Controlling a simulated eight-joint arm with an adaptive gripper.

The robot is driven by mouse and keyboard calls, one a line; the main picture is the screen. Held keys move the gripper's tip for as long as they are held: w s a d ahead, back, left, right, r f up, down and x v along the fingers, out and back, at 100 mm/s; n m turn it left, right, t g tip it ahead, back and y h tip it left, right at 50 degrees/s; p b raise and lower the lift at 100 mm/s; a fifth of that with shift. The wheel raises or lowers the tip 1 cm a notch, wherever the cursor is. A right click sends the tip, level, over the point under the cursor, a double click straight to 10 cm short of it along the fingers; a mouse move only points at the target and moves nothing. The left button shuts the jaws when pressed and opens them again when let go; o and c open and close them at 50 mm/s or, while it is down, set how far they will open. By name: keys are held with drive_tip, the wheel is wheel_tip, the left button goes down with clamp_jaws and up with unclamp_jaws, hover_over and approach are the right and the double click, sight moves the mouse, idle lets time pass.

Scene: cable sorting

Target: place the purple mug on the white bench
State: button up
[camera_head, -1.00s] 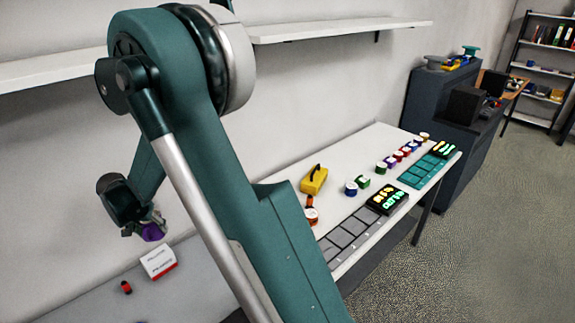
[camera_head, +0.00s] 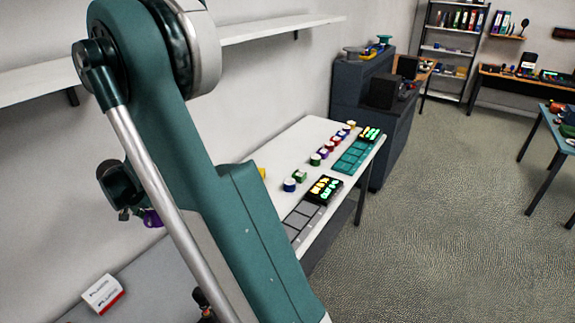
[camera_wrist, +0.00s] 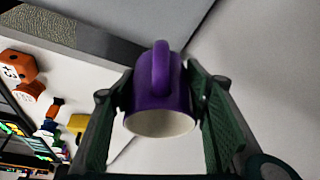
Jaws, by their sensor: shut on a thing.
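The purple mug (camera_head: 153,218) is held in the air at the left of the head view, partly hidden by my arm. In the wrist view the purple mug (camera_wrist: 158,98) sits between my two fingers, its handle facing the camera and its pale opening toward the bottom of the picture. My gripper (camera_wrist: 160,88) is shut on the mug's sides; it also shows in the head view (camera_head: 134,213). The white bench (camera_head: 283,152) stretches right of my arm, its near left part hidden behind the arm.
Cups or spools (camera_head: 300,176), a black tray with bright pieces (camera_head: 324,189), grey squares (camera_head: 303,219) and a teal tray (camera_head: 352,156) stand on the white bench. A white-and-red box (camera_head: 102,294) lies on a grey surface (camera_head: 150,270). A shelf (camera_head: 270,31) runs along the wall.

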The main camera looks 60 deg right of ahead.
drive_tip(key=s+d+r+m+p, duration=0.1)
drive_tip(key=s+d, duration=0.2)
drive_tip(key=d, duration=0.4)
drive_tip(key=s+d+r+m+g+p, duration=0.1)
drive_tip(key=s+d+m, duration=0.1)
drive_tip(key=s+d, duration=0.2)
drive_tip(key=s+d+r+m+p, duration=0.1)
drive_tip(key=s+d, duration=0.2)
drive_tip(key=d, duration=0.6)
drive_tip(key=shift+s+d+r+m+g, duration=0.2)
drive_tip(key=shift+s+d+m+g, duration=0.1)
drive_tip(key=shift+d+m+g, duration=0.1)
drive_tip(key=shift+f, duration=0.15)
drive_tip(key=shift+f, duration=3)
drive_tip(key=shift+f, duration=0.1)
drive_tip(key=shift+f+b, duration=0.35)
drive_tip(key=shift+f, duration=1.4)
drive_tip(key=shift+f, duration=0.2)
drive_tip(key=o, duration=1)
drive_tip(key=shift+o, duration=0.2)
